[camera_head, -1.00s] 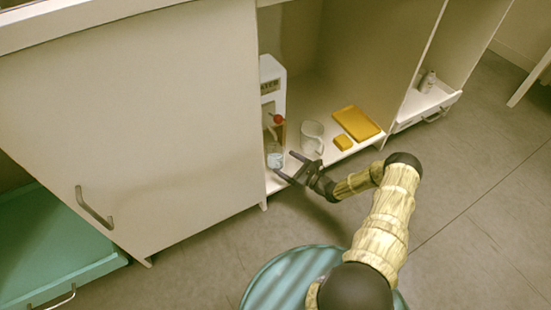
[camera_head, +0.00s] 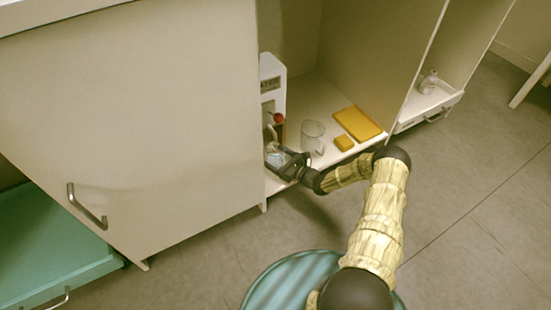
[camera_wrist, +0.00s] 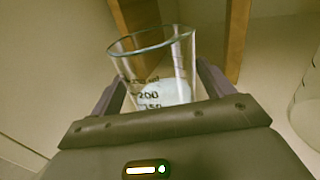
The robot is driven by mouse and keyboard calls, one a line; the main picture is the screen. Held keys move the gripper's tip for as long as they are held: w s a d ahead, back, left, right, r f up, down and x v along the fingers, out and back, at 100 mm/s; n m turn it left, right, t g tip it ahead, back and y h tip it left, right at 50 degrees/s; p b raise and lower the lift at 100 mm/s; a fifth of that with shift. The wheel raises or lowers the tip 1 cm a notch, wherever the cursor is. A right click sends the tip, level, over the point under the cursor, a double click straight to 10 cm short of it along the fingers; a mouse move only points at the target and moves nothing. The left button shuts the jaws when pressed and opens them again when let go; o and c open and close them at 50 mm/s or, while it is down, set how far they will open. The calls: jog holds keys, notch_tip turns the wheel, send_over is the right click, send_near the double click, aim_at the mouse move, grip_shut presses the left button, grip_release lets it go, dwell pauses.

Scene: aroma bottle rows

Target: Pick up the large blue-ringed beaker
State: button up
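A clear glass beaker (camera_wrist: 155,75) with printed volume marks stands between my gripper's fingers in the wrist view. Its rim looks grey-green, and I cannot make out a clear blue ring. Something white shows in or through its lower part. In the head view the beaker (camera_head: 274,159) is at the front of the cabinet shelf, below the white dispenser, partly hidden by my gripper (camera_head: 287,163). My gripper (camera_wrist: 160,95) is open, with one finger on each side of the beaker. Whether either finger touches the glass is not clear.
A white dispenser (camera_head: 271,80) with a red knob (camera_head: 279,118) stands behind the beaker. A clear glass vessel with a handle (camera_head: 312,137) is just right. A yellow block (camera_head: 344,143) and yellow board (camera_head: 358,124) lie farther right. A cabinet panel (camera_head: 150,110) bounds the left.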

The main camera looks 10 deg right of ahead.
aim_at(283, 154)
jog(key=c, duration=1)
jog(key=shift+o, duration=0.2)
jog(key=shift+r+p, duration=0.5)
jog(key=r+p, duration=0.3)
jog(key=shift+s+d, duration=0.35)
jog(key=shift+s, duration=0.05)
jog(key=p+v, duration=0.7)
jog(key=v, duration=1)
jog(key=shift+f, duration=0.25)
